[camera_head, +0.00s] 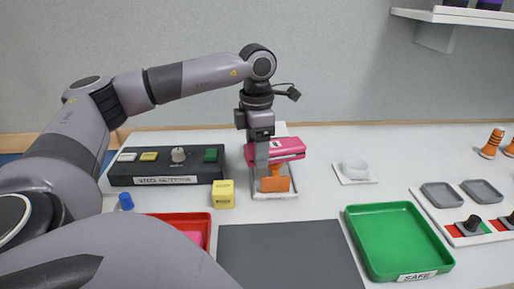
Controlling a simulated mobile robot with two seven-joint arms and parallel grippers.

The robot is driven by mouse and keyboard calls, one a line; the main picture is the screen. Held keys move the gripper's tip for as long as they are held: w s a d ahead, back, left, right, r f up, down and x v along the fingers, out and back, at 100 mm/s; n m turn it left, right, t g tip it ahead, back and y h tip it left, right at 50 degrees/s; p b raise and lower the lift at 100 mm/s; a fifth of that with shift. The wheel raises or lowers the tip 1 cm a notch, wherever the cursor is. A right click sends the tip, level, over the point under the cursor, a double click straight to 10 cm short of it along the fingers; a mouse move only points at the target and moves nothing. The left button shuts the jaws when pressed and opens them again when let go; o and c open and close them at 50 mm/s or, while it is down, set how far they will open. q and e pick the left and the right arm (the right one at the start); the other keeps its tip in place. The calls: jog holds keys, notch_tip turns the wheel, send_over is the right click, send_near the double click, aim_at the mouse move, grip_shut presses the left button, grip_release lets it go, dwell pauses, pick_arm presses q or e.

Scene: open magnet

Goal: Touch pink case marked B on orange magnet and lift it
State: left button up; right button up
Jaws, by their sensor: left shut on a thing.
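The pink case (286,148) is in the middle of the head view, tilted a little, directly above an orange block (275,182) that looks like the magnet. The orange block sits on a white tray (285,194). My left gripper (262,160) points down from above and is shut on the pink case. Its fingers hide part of the case's left side. I cannot tell whether the case touches the orange block. A small label shows on the case, but its letter is too small to read. My right gripper is not in view.
A dark control box (167,167) and a yellow cube (223,194) stand to the left. A red tray (185,217) lies front left, partly behind my arm.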

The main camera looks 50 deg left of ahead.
pick_arm(q)
jog(key=shift+r+p, duration=1.05)
jog(key=shift+r, duration=0.2)
dwell(1.3)
jog(key=shift+r+p, duration=1.6)
jog(key=shift+r, duration=1.6)
jog(key=shift+d, duration=0.1)
